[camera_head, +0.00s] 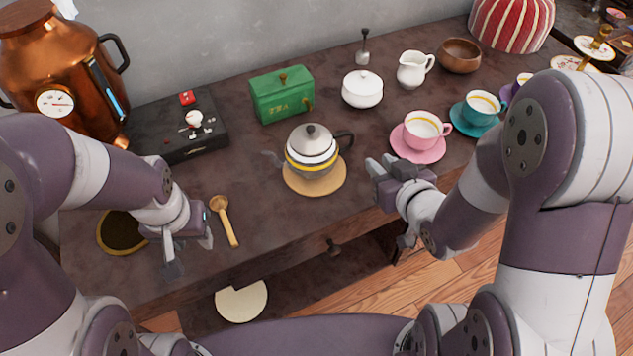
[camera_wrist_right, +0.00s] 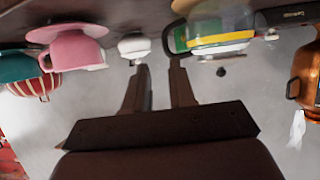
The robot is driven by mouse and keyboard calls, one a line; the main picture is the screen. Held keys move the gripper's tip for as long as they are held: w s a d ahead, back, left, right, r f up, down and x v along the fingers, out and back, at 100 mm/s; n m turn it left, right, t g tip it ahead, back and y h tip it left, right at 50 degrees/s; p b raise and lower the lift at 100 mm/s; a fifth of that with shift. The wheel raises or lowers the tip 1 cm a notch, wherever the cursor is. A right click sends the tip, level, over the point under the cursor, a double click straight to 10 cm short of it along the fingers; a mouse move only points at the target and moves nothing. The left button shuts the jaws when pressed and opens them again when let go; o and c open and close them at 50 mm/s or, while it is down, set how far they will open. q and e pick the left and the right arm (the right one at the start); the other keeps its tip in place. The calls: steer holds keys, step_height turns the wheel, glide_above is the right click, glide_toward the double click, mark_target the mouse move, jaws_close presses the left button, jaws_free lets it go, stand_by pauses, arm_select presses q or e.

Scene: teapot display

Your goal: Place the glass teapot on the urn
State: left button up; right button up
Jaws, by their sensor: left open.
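The glass teapot (camera_head: 312,158) has a pale lid, a yellow band and a dark handle on its right. It stands upright on a round tan mat (camera_head: 330,184) mid-table. The copper urn (camera_head: 62,70) with a dial and black handle stands at the back left. My right gripper (camera_head: 380,165) is open and empty, right of the teapot and apart from it. In the right wrist view the teapot (camera_wrist_right: 222,38) shows upside down beyond the open fingers (camera_wrist_right: 160,68). My left gripper (camera_head: 189,254) is open and empty near the table's front left edge.
A green tea box (camera_head: 282,94), white sugar bowl (camera_head: 362,89) and pink cup (camera_head: 422,128) on its saucer surround the teapot. A black box (camera_head: 180,150) sits beside the urn. A wooden spoon (camera_head: 224,222) lies near my left gripper.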

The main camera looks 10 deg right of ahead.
mark_target(354, 140)
arm_select(q)
steer(key=shift+f+b, duration=0.45)
steer(key=shift+f, duration=0.45)
arm_select(e)
steer(key=x, duration=0.7)
steer(key=shift+w+a, duration=0.25)
arm_select(q)
steer(key=shift+f+b, duration=0.4)
arm_select(e)
steer(key=x, duration=0.5)
steer(key=shift+w+a+r, duration=0.1)
steer(key=shift+a+r, duration=0.1)
steer(key=shift+r, duration=0.1)
jaws_close()
